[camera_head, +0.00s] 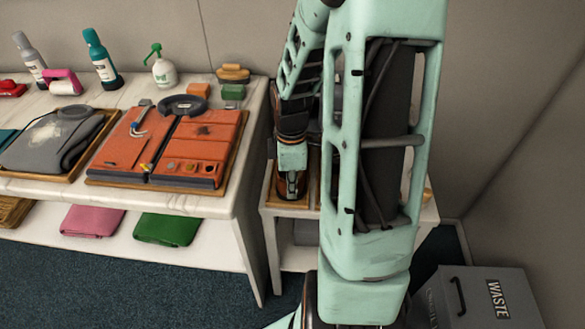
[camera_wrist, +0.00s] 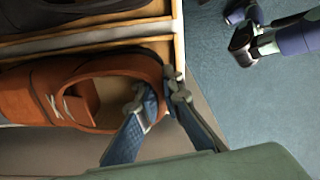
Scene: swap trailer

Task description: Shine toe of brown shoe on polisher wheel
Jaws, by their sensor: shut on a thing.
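The brown shoe (camera_wrist: 25,95) lies on its side of a wooden rack or tray in the wrist view, its opening and pale laces showing and its toe cut off at the left edge. My gripper (camera_wrist: 160,93) is shut on the heel rim, one finger inside the opening and one outside. In the head view my gripper (camera_head: 292,168) is low over the small side table, and what it holds is mostly hidden by it. The polisher wheel cannot be made out in either view.
The long white table (camera_head: 215,205) at the left bears an orange case (camera_head: 205,140), a grey garment (camera_head: 45,150) and bottles. A waste bin (camera_head: 510,310) stands at the lower right.

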